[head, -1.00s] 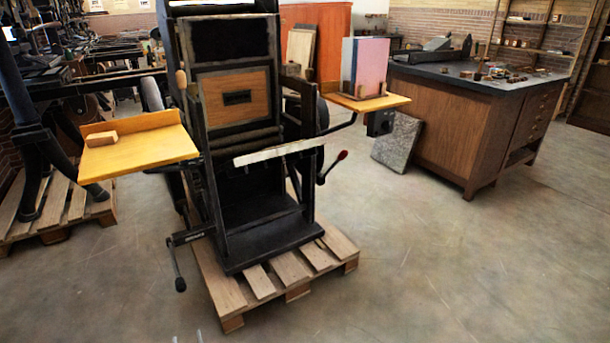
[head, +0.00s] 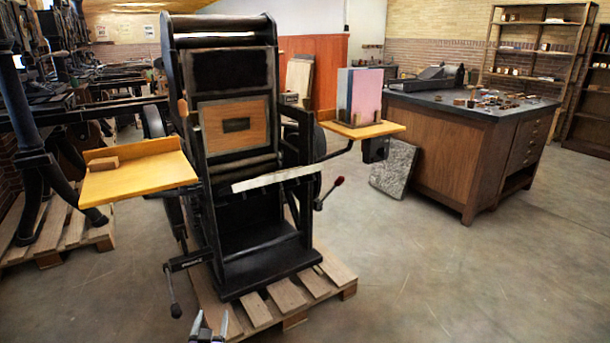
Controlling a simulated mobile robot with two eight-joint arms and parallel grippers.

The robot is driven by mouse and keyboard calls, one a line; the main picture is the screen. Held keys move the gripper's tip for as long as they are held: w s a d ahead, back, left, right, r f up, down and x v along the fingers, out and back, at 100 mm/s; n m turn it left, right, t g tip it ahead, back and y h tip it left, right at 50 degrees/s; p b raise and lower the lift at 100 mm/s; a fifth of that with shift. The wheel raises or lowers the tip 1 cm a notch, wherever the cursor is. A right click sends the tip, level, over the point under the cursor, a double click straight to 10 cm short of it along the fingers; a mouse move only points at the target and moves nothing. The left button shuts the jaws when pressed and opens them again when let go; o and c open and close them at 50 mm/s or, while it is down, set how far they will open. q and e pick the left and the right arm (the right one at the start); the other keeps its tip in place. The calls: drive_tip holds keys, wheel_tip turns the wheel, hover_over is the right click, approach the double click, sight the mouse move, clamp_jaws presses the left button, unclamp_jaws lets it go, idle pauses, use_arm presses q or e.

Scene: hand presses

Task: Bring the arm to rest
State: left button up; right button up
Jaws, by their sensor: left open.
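My left gripper (head: 208,328) shows at the bottom edge of the head view, left of the middle. Its two fingers are apart, with nothing seen between them. It appears in front of the near left end of the wooden pallet (head: 287,296) under the hand press. The hand press (head: 237,190) is tall and black with a wooden panel, and stands upright on that pallet. My left arm behind the fingers is mostly cut off by the frame. My right gripper is not in the view.
A yellow side table (head: 140,176) with a small wooden block (head: 103,163) juts out left of the press. A smaller shelf (head: 365,131) on the right holds upright boards. A crank handle (head: 173,292) hangs low. A dark-topped cabinet (head: 440,150) stands right. The floor at front right is clear.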

use_arm(q)
drive_tip(key=s+d+r+g+h, duration=0.1)
drive_tip(key=s+d+r+g, duration=0.25)
drive_tip(key=s, duration=0.45)
drive_tip(key=s+d+f+g+h, duration=0.15)
drive_tip(key=s+g, duration=0.25)
drive_tip(key=s, duration=1.2)
drive_tip(key=s+d+g+y, duration=0.1)
drive_tip(key=s+d+g, duration=0.25)
drive_tip(key=s, duration=1.25)
wheel_tip(320, 180, up, 28)
drive_tip(key=w+p, duration=0.1)
drive_tip(key=p, duration=2.4)
drive_tip(key=shift+a+t, duration=0.15)
drive_tip(key=shift+t, duration=0.15)
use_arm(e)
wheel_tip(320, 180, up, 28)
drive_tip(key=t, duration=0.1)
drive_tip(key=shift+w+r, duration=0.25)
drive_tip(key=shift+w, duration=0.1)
use_arm(q)
drive_tip(key=shift+s+r+h, duration=0.1)
drive_tip(key=shift+h, duration=0.15)
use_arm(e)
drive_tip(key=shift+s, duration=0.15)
